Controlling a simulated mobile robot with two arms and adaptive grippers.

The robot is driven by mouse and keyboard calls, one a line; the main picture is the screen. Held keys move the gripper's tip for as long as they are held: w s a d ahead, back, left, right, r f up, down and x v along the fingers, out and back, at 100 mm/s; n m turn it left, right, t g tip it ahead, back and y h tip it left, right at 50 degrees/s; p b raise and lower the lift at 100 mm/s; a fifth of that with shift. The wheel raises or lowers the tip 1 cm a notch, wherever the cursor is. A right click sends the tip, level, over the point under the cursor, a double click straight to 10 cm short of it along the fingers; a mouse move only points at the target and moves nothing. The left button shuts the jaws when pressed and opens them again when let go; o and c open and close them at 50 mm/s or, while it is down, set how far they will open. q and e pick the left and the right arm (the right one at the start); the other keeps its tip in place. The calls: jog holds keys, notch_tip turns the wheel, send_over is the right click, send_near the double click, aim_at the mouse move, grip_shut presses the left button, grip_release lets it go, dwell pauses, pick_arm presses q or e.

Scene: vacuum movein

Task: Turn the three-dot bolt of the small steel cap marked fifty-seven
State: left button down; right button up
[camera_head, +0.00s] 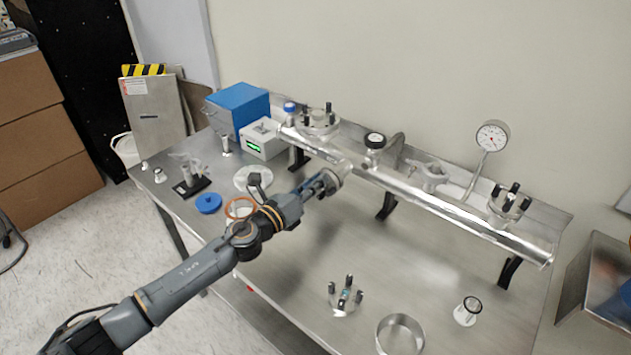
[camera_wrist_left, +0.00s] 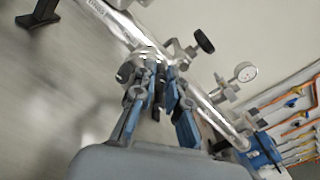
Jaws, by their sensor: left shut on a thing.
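A small steel cap (camera_head: 333,179) sits on the near side of the long steel tube (camera_head: 455,212), partly hidden behind my left gripper (camera_head: 321,187). Its marking and bolt dots are too small to read. The left gripper reaches in from the left and is shut on a dark bolt at the cap. The left wrist view shows the fingers (camera_wrist_left: 160,88) close around the dark bolt (camera_wrist_left: 160,84), in front of the round steel cap (camera_wrist_left: 130,66). Much of the bolt is hidden between the fingers. My right gripper is not in view.
Bolted flanges stand on the tube at the left (camera_head: 320,120) and right (camera_head: 508,205). A dial gauge (camera_head: 491,137) rises behind it. A loose piece with dark posts (camera_head: 345,297) and a steel ring (camera_head: 400,335) stand at the front. The bench middle (camera_head: 330,245) is clear.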

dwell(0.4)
pick_arm(q)
jog(key=c, duration=1.4)
grip_release()
jog(key=shift+o, duration=0.2)
jog(key=v, duration=1.2)
